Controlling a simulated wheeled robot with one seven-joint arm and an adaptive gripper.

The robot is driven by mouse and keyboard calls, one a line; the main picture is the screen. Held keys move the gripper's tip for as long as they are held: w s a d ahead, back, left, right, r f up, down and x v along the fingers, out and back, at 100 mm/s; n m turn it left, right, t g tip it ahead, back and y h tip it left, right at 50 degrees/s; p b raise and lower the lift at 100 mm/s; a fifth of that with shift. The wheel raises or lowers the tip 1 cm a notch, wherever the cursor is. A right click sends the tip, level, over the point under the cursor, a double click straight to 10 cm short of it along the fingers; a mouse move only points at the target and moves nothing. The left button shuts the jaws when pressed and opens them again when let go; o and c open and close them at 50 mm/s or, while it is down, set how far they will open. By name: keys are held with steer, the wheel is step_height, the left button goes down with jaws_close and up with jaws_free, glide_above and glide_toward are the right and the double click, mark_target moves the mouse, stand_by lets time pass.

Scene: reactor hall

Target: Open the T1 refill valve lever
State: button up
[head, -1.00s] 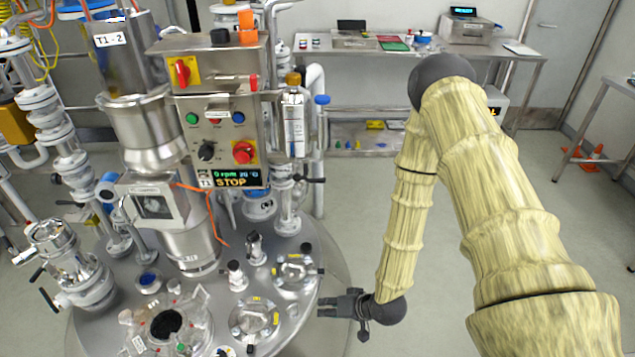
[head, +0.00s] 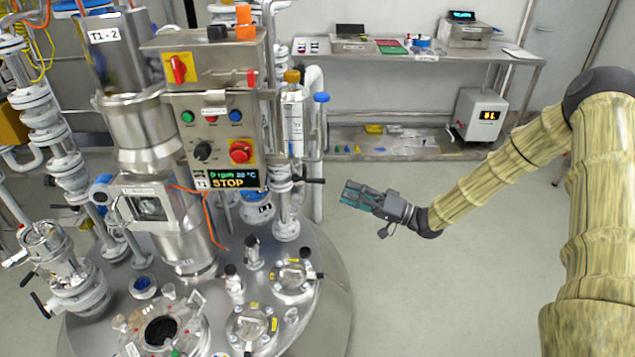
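The tank T1 (head: 325,262) has a steel lid with several fittings. A vertical pipe with a white-bodied valve (head: 284,205) rises from its right rear side. A lever with a black handle (head: 313,181) sticks out level to the right from this valve; I take it for the refill valve lever, but no label on it is readable. My gripper (head: 347,194) hangs in free air to the right of the lever, pointing left, apart from it and empty. Its dark fingers lie close to each other in this view, and I cannot tell the gap between them.
A control box (head: 213,125) reading STOP stands left of the pipe. A blue-capped pipe (head: 321,130) rises behind the lever. Black-handled levers (head: 38,303) show at far left. A steel bench (head: 460,55) is at the back. Floor to the right is clear.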

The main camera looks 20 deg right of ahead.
mark_target(317, 181)
steer(key=p+x, duration=0.2)
steer(key=x, duration=0.8)
steer(key=shift+w+a+p, duration=0.1)
steer(key=shift+a+p, duration=0.1)
steer(key=shift+p, duration=0.2)
steer(key=shift+c, duration=0.2)
jaws_close()
